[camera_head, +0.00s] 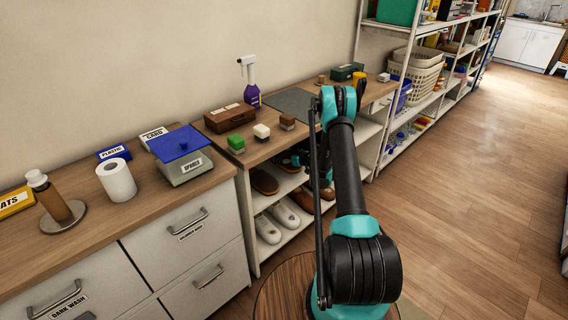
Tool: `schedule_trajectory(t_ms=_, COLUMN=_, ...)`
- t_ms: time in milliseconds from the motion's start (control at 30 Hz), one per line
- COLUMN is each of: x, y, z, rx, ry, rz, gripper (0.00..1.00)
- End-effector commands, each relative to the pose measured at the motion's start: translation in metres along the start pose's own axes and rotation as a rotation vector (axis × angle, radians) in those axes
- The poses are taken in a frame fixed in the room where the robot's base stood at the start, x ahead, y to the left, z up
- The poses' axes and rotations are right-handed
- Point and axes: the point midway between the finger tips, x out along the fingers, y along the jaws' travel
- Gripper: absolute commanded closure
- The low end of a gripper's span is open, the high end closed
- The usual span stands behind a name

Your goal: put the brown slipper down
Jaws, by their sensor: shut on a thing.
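My arm reaches over the wooden-topped shelf unit and bends down at its front. My gripper (296,158), teal and black, is partly hidden behind the arm, at the upper open shelf under the top. It is shut on a brown slipper (287,165), of which only a part shows beside the fingers. Another brown slipper (264,181) lies on the same shelf to the left. I cannot tell whether the held slipper touches the shelf board.
White slippers (285,216) and brown shoes (303,200) stand on the shelf below. Small blocks, a brown box (230,117) and a purple spray bottle (251,90) stand on top. A drawer cabinet (190,235) adjoins at left. The floor at right is clear.

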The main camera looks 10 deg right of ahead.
Motion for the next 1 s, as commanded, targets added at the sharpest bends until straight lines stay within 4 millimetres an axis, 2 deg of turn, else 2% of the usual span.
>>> schedule_trajectory(t_ms=333, x=0.015, y=0.0, z=0.035, rx=0.0, ry=0.0, rz=0.0, gripper=0.55)
schedule_trajectory(t_ms=733, x=0.017, y=0.0, z=0.041, rx=0.0, ry=0.0, rz=0.0, gripper=0.55)
schedule_trajectory(t_ms=767, x=0.017, y=0.0, z=0.041, rx=0.0, ry=0.0, rz=0.0, gripper=0.19)
schedule_trajectory(t_ms=900, x=0.017, y=0.0, z=0.041, rx=0.0, ry=0.0, rz=0.0, gripper=0.02)
schedule_trajectory(t_ms=1000, x=0.017, y=0.0, z=0.041, rx=0.0, ry=0.0, rz=0.0, gripper=0.01)
